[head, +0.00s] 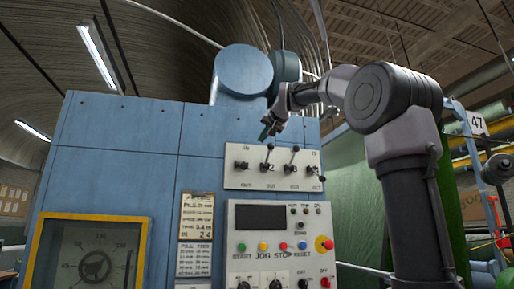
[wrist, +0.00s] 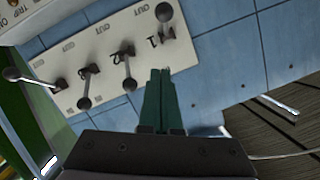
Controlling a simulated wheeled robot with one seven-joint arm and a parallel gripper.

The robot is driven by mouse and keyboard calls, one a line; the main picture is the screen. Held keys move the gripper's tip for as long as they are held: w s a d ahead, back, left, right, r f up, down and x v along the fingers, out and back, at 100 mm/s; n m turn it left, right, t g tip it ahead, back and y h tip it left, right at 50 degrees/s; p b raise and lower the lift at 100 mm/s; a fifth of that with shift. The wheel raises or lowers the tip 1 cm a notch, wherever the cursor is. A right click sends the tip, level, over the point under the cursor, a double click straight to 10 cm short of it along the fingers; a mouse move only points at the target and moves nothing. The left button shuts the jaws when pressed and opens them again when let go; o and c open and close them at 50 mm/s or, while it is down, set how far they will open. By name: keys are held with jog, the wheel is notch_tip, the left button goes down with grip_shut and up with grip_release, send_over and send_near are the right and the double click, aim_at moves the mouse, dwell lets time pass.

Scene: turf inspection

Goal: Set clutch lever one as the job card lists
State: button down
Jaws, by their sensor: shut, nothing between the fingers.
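Clutch lever one (head: 242,165) is the leftmost of the levers on the white panel (head: 232,181) in the head view. In the wrist view lever one (wrist: 165,24) is at the right by a "1" mark, its black knob toward the OUT lettering. The cream job card (head: 197,215) hangs below the panel; its text is mostly too small to read. My gripper (head: 264,132), with green fingers, is above the panel. In the wrist view its shut, empty fingertips (wrist: 160,72) are just off the panel edge, below lever one and apart from it.
Lever two (wrist: 127,54) and lever three (wrist: 87,80) have knobs on the IN side. The rightmost lever (wrist: 55,85) points another way. A button console (head: 281,250) with a red-and-yellow knob (head: 323,243) is below the panel.

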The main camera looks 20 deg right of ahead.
send_over(242, 165)
jog(key=s+d, duration=0.1)
jog(key=d, duration=0.4)
notch_tip(242, 165, down, 2)
jog(key=f, duration=0.1)
jog(key=a+f, duration=0.2)
jog(key=shift+s+f, duration=0.15)
jog(key=shift+f, duration=0.15)
jog(key=f, duration=0.4)
jog(key=shift+w+f, duration=0.4)
